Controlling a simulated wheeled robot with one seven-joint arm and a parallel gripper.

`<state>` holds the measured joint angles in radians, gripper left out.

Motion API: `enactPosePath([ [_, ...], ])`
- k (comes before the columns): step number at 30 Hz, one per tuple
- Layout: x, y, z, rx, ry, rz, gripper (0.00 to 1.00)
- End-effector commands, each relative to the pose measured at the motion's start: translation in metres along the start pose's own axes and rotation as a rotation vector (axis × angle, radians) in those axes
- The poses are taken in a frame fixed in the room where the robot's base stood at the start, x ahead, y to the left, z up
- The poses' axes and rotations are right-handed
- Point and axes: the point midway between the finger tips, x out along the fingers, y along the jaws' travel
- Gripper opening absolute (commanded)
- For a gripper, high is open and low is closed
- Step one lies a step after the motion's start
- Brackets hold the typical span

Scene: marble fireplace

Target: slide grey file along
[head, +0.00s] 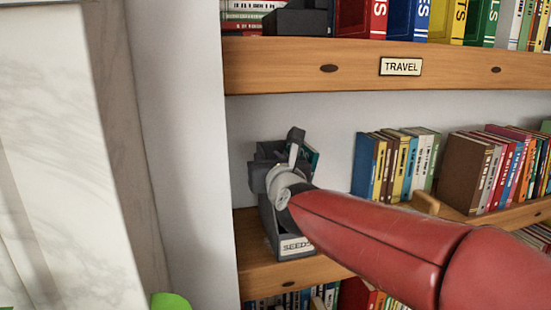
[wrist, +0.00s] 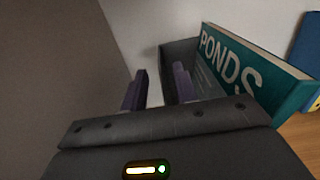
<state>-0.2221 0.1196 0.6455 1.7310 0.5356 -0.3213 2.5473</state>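The grey file (head: 268,230), with a "SEEDS" label on its front, stands on the middle wooden shelf at its left end. In the wrist view its grey wall (wrist: 172,58) shows just beyond the fingers. A teal book marked "PONDS" (wrist: 252,68) leans in it, and a bit of teal also shows in the head view (head: 312,157). My gripper (wrist: 158,88) is open, with a clear gap between its two fingers. It is at the file, the right finger overlapping the file's interior in view. Contact cannot be told. In the head view my wrist and arm hide much of the file.
Right of the file, a stretch of shelf lies behind my red arm, then a row of books (head: 395,165) with a wooden bookend (head: 426,202). The upper shelf (head: 290,66), labelled "TRAVEL", runs above. A white wall (head: 180,150) and marble (head: 60,170) stand left.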

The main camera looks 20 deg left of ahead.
Motion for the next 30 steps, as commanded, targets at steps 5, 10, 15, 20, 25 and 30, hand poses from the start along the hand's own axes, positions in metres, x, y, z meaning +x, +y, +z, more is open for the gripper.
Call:
enactPosePath([
  [5, 0.027, 0.001, 0.002, 0.002, 0.002, 0.001, 0.29],
  [10, 0.040, 0.000, 0.001, 0.000, 0.001, 0.000, 0.29],
  [15, 0.044, 0.000, 0.000, -0.002, 0.000, -0.001, 0.29],
  [20, 0.043, 0.000, 0.000, -0.002, 0.000, -0.001, 0.29],
  [25, 0.043, 0.000, 0.000, -0.002, 0.000, -0.001, 0.08],
  [30, 0.043, 0.000, 0.000, -0.002, 0.000, -0.001, 0.00],
])
